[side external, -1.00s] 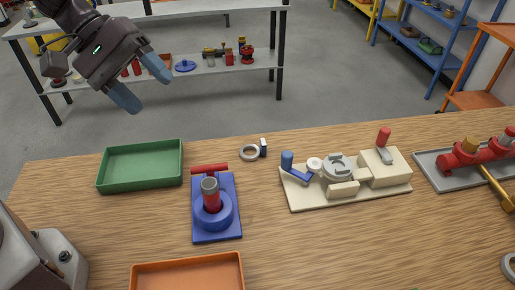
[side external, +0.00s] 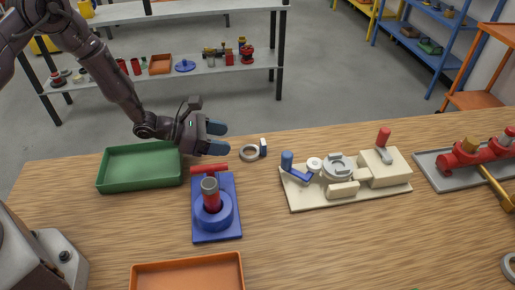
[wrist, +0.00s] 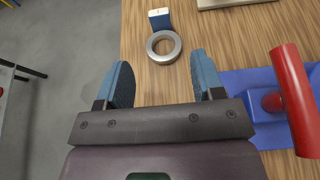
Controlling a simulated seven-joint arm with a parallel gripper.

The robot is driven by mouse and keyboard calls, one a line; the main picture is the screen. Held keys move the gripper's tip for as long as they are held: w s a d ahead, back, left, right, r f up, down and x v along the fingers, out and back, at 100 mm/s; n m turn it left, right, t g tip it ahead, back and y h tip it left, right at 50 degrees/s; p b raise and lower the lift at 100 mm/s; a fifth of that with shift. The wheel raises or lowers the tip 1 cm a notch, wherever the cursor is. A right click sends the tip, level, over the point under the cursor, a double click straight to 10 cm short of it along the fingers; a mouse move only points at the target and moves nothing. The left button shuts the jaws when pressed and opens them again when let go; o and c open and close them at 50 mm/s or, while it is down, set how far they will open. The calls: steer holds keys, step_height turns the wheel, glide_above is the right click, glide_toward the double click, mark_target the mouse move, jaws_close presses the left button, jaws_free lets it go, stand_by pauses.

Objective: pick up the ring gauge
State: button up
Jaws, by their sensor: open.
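The ring gauge (side external: 249,153) is a grey metal ring lying flat on the wooden table, with a small blue and white block (side external: 263,147) beside it. In the wrist view the ring gauge (wrist: 163,47) lies ahead of the fingertips, between their lines, with the block (wrist: 159,18) just beyond it. My gripper (side external: 218,138) is open and empty, its blue fingers pointing right toward the ring gauge from the left. In the wrist view both fingers of my gripper (wrist: 160,72) are spread apart, short of the ring.
A blue valve fixture (side external: 229,188) with a red handle stands close to my gripper. A green tray (side external: 140,182) is on the left, an orange tray (side external: 190,264) at the front. A cream fixture board (side external: 325,201) lies to the right.

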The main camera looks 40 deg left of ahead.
mark_target(261, 141)
steer(key=x, duration=0.5)
steer(key=shift+d, duration=0.1)
steer(key=shift+r+x, duration=0.15)
steer(key=shift+x, duration=1.25)
steer(key=shift+r+x, duration=0.15)
steer(key=shift+x, duration=1.2)
steer(key=shift+w, duration=0.1)
steer(key=c, duration=1)
